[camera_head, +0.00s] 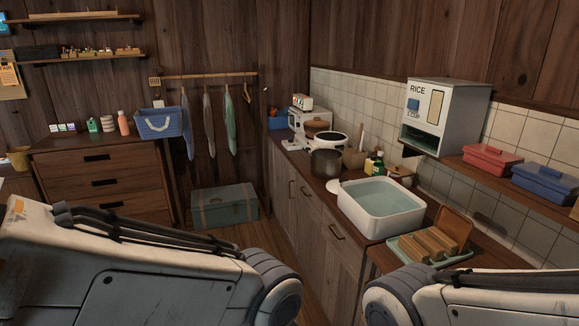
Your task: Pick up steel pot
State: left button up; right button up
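A dark steel pot (326,163) stands on the wooden counter along the right wall. It sits just behind the white basin (381,212) and in front of a white appliance with a round lid (324,142). Large links of my two arms fill the lower left and lower right of the head view. Neither of my grippers shows in the view, so their distance from the pot cannot be seen.
A green bottle (376,163) stands close to the pot's right. A green tray (428,250) with wooden blocks lies nearer on the counter. A rice dispenser (445,115) and red box (490,159) are on the shelf above. A green trunk (224,205) stands on the floor.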

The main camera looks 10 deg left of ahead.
aim_at(326, 162)
jog(key=z, duration=0.45)
jog(key=k, duration=0.55)
jog(key=z, duration=0.05)
jog(key=i, duration=0.5)
jog(key=u, duration=1.25)
jog(key=i, duration=1.3)
jog(key=u, duration=0.5)
jog(key=i, duration=1.8)
jog(key=z, duration=0.65)
jog(key=i, duration=0.8)
jog(key=z, duration=1.45)
jog(key=i, duration=0.7)
jog(key=z, duration=0.65)
